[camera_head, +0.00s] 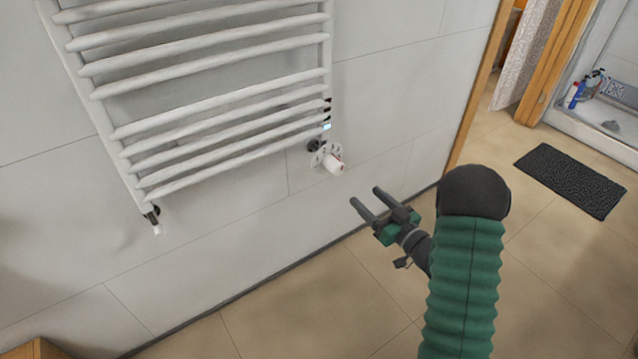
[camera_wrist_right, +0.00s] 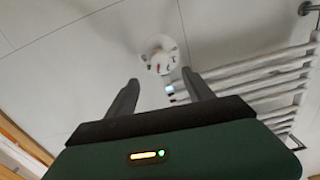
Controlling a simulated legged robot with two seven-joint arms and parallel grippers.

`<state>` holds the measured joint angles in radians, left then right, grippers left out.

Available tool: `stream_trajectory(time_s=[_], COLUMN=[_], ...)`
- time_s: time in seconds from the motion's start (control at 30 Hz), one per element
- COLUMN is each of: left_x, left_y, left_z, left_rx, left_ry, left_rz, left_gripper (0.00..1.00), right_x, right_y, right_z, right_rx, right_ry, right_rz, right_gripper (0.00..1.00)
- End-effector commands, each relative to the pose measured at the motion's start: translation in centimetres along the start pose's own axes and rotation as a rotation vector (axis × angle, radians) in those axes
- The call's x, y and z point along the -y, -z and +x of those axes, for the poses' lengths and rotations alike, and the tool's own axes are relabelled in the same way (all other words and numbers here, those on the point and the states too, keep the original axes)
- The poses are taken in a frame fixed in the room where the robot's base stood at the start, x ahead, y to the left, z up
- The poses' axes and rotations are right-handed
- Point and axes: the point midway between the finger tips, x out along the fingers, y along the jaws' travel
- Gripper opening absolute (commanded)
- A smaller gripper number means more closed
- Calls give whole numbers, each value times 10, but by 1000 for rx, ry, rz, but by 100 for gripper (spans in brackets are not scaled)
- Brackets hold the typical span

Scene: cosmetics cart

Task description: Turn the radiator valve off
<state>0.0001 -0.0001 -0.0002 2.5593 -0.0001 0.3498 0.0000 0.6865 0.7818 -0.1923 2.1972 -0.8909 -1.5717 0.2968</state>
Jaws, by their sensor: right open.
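The radiator valve (camera_head: 334,163) is a white knob with a round plate behind it, at the lower right corner of the white towel radiator (camera_head: 215,85). My right gripper (camera_head: 364,199) is open and empty, below and to the right of the valve and apart from it. In the right wrist view the valve (camera_wrist_right: 160,62) shows beyond and between the two dark fingers (camera_wrist_right: 157,92), with the radiator bars (camera_wrist_right: 250,75) to its right. My left gripper is not in view.
The tiled wall (camera_head: 260,225) below the radiator is clear. A second pipe fitting (camera_head: 154,222) is at the radiator's lower left. A dark mat (camera_head: 571,179) lies on the floor at right, near a wooden door frame (camera_head: 475,85).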

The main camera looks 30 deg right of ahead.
Motion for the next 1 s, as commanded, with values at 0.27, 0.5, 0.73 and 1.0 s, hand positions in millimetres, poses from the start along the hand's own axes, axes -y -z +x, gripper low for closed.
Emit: stream_trajectory(time_s=[0.27, 0.5, 0.73, 1.0], left_x=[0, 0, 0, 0], left_y=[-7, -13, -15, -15], left_z=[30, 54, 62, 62], left_rx=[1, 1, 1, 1], left_ry=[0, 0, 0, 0], left_rz=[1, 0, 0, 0], left_gripper=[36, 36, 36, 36], right_x=[4, 4, 3, 3], right_y=[-3, -3, 0, 2], right_z=[69, 128, 155, 157], right_rx=[-2, -1, 2, 2], right_ry=[4, 2, 0, -1], right_rz=[-8, -7, -4, -4], right_gripper=[61, 61, 61, 60])
